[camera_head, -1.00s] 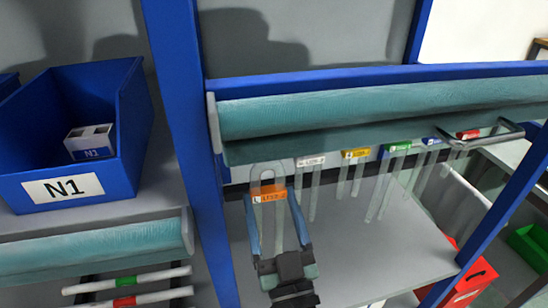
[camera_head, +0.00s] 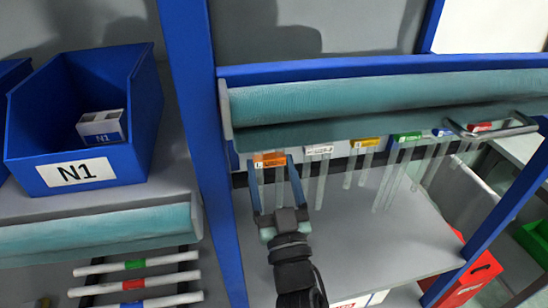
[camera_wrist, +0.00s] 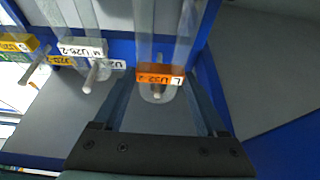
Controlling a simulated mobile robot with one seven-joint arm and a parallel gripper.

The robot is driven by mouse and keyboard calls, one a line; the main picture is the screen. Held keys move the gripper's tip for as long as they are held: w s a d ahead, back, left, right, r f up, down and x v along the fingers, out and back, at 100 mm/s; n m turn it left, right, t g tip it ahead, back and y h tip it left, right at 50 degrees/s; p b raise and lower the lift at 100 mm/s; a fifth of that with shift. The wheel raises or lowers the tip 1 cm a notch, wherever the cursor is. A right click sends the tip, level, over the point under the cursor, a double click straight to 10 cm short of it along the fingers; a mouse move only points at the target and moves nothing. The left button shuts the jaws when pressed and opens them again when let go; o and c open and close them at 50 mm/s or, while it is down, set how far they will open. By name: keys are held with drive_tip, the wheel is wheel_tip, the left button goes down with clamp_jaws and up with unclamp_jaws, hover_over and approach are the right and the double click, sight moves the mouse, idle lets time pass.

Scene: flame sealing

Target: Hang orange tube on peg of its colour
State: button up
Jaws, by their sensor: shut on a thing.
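The orange tube is a clear looped tube with an orange label (camera_head: 270,160); the label also shows in the wrist view (camera_wrist: 160,76). My gripper (camera_head: 273,165) is shut on it at the label, below the teal roll, left of the white-labelled tube. In the wrist view a grey peg (camera_wrist: 160,91) shows within the outline of the tube's rounded loop. I cannot tell whether the peg passes through the loop or lies behind it. In the head view the loop's top is hidden at the roll.
The white-labelled tube (camera_head: 319,150) hangs close to the right, then yellow (camera_head: 366,143), green (camera_head: 407,137), blue and red ones. The teal roll (camera_head: 370,97) runs above them. A blue post (camera_head: 190,130) stands left. The grey shelf (camera_head: 380,235) below is mostly clear.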

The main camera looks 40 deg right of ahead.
drive_tip(key=shift+w+d, duration=0.4)
drive_tip(key=shift+w, duration=0.3)
drive_tip(key=shift+w+d+f, duration=0.25)
drive_tip(key=shift+w+f, duration=0.15)
drive_tip(key=shift+f, duration=0.05)
drive_tip(key=shift+w+d+r, duration=0.1)
drive_tip(key=shift+w+d, duration=0.05)
drive_tip(key=shift+w, duration=0.1)
idle(0.4)
drive_tip(key=o, duration=1.1)
drive_tip(key=shift+o, duration=1.3)
